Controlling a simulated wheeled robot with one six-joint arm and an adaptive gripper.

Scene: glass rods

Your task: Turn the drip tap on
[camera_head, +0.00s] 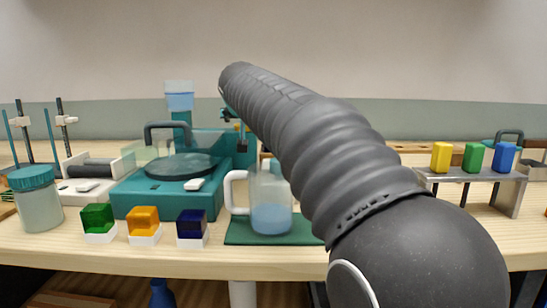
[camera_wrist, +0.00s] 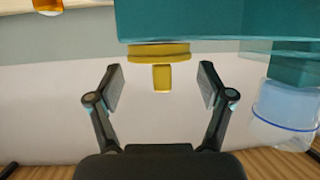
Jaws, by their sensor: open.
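A yellow knob-like piece (camera_wrist: 161,77), probably the tap's handle, shows in the wrist view. It sticks out of a yellow collar under a teal block (camera_wrist: 180,20). My gripper (camera_wrist: 160,72) is open, with one finger on each side of the knob and a clear gap on both sides. It touches nothing that I can see. In the head view the teal stand (camera_head: 182,132) carries a clear container of blue liquid (camera_head: 179,100). My arm covers much of the area beside it there, and I cannot make out the tap.
A clear jug with blue liquid (camera_head: 271,217) stands on a green mat (camera_head: 240,236) below my arm. Green (camera_head: 97,217), amber (camera_head: 143,219) and dark blue (camera_head: 191,224) blocks stand at the front. A rack with coloured blocks (camera_head: 507,192) is at the right.

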